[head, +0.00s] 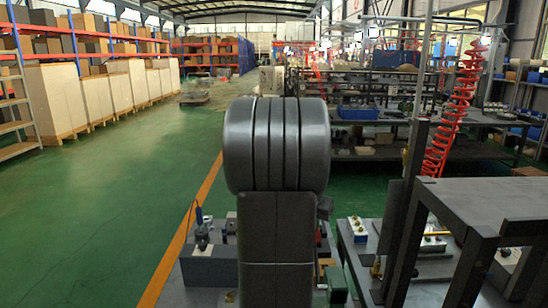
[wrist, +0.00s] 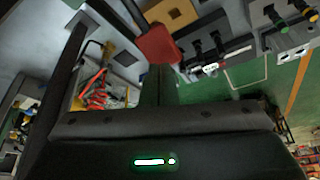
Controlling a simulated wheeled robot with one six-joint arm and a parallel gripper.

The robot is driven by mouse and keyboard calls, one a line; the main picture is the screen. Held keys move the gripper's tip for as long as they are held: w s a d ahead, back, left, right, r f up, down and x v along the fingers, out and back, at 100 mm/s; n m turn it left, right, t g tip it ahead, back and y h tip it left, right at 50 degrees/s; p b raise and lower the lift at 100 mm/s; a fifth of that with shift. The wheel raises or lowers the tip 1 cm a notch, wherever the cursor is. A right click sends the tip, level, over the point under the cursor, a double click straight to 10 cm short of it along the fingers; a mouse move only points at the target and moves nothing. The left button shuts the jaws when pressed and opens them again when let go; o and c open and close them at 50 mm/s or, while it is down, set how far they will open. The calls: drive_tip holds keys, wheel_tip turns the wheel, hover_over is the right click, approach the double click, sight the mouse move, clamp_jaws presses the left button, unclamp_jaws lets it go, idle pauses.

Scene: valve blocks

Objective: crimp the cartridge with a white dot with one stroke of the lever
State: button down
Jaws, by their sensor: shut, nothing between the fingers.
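My gripper (wrist: 161,84) shows in the wrist view as a narrow dark shape beyond its dark housing with a green light; it is shut and empty. Just past it in that picture is a red block-like part (wrist: 157,43), perhaps the lever's grip; I cannot tell whether they touch. I cannot make out a white dot or identify the cartridge. In the head view my arm hides the middle of the bench and my gripper.
In the head view, a grey block with a blue-topped piece (head: 202,238) stands left of my arm. A dark metal frame (head: 480,205) stands at the right. Green floor is open at the left.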

drive_tip(key=shift+r+p, duration=1.85)
drive_tip(key=shift+r, duration=0.75)
